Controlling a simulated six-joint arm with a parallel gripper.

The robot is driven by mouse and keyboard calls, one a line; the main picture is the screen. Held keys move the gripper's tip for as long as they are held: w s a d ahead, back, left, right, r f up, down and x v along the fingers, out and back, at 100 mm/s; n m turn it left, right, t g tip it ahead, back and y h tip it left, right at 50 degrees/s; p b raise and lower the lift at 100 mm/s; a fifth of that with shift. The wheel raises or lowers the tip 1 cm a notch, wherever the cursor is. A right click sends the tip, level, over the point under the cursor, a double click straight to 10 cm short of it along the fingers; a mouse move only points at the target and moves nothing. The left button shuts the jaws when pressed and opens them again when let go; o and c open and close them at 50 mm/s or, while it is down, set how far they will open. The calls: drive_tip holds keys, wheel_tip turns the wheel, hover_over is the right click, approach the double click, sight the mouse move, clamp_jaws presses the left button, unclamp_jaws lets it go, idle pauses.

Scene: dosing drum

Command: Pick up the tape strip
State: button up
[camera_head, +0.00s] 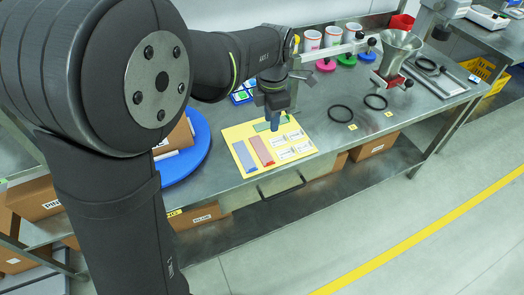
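A yellow sheet (234,133) lies on the steel bench. On it are three coloured strips: a blue one (244,156) at the left, a red one (261,150) beside it, and a green one (262,127) toward the back. The frame does not show which is the tape strip meant. My gripper (275,127) points down over the sheet at the green strip and hides part of it. Its fingers show as one dark blue shape, so I cannot tell whether they are open, shut or touching the strip. Several white labels (286,153) lie on the sheet's right side.
A metal funnel (399,46), white cups (312,40) and coloured discs (326,65) stand behind. A blue round disc (200,145) is at the left, partly behind my arm.

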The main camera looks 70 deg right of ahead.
sight(270, 162)
drive_tip(key=shift+n, duration=0.5)
wheel_tip(270, 162, down, 18)
drive_tip(key=shift+s+a+r, duration=0.1)
drive_tip(key=shift+r, duration=0.15)
drive_tip(key=shift+c, duration=0.2)
clamp_jaws()
